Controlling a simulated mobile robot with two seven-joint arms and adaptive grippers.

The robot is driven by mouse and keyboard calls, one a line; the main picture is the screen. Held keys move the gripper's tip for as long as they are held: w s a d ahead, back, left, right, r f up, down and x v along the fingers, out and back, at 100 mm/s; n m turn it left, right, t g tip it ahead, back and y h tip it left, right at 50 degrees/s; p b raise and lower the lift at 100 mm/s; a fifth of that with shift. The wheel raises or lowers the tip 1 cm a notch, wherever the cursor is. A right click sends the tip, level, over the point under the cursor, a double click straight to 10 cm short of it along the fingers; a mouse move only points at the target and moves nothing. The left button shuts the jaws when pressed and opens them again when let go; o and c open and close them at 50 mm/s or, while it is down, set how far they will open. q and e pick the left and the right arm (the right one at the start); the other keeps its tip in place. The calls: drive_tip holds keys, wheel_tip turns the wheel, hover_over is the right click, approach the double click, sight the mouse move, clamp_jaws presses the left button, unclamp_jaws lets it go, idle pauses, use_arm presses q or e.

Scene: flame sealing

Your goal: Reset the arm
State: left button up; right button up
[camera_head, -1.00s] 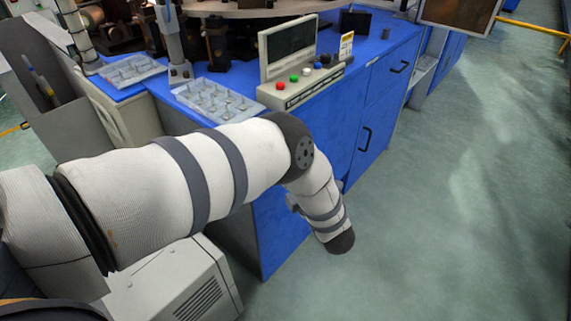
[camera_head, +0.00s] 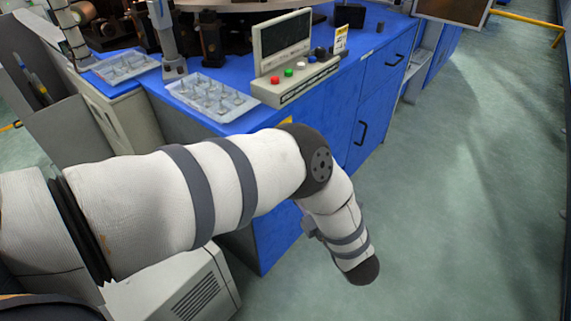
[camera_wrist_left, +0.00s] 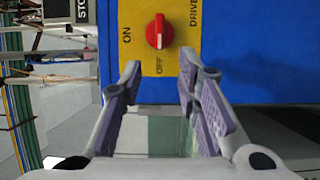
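My left arm reaches in from the left in the head view, bent at the elbow, with its forearm pointing down past the front of the blue cabinet (camera_head: 270,225). The gripper itself does not show there. In the left wrist view my left gripper (camera_wrist_left: 158,75) is open, with its two purple-padded fingers apart and nothing between them. Beyond the fingertips is a red rotary switch (camera_wrist_left: 159,31) on a yellow ON/OFF plate (camera_wrist_left: 185,58). The fingers appear apart from the switch. My right gripper is in neither view.
On the cabinet top stand a control box (camera_head: 284,44) with coloured buttons and a clear tray (camera_head: 211,98) of small parts. Another clear tray (camera_head: 124,67) lies further left. A pale machine box (camera_head: 180,290) stands below my arm. The green floor (camera_head: 460,200) at the right is clear.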

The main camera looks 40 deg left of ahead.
use_arm(q)
drive_tip(key=v, duration=0.3)
drive_tip(key=shift+s+d, duration=0.15)
drive_tip(key=shift+d, duration=0.15)
drive_tip(key=s+f+m+h+p, duration=0.2)
drive_tip(key=s+f+m+h, duration=1)
drive_tip(key=m, duration=0.9)
drive_tip(key=s+r+m+g+h, duration=0.2)
drive_tip(key=s+m+g, duration=0.2)
drive_tip(key=s, duration=0.9)
drive_tip(key=s+r+m+g+h, duration=0.2)
drive_tip(key=s+m+g, duration=0.3)
drive_tip(key=s, duration=0.8)
drive_tip(key=shift+a+g+p, duration=0.25)
drive_tip(key=shift+g+p, duration=0.2)
drive_tip(key=shift+g, duration=0.45)
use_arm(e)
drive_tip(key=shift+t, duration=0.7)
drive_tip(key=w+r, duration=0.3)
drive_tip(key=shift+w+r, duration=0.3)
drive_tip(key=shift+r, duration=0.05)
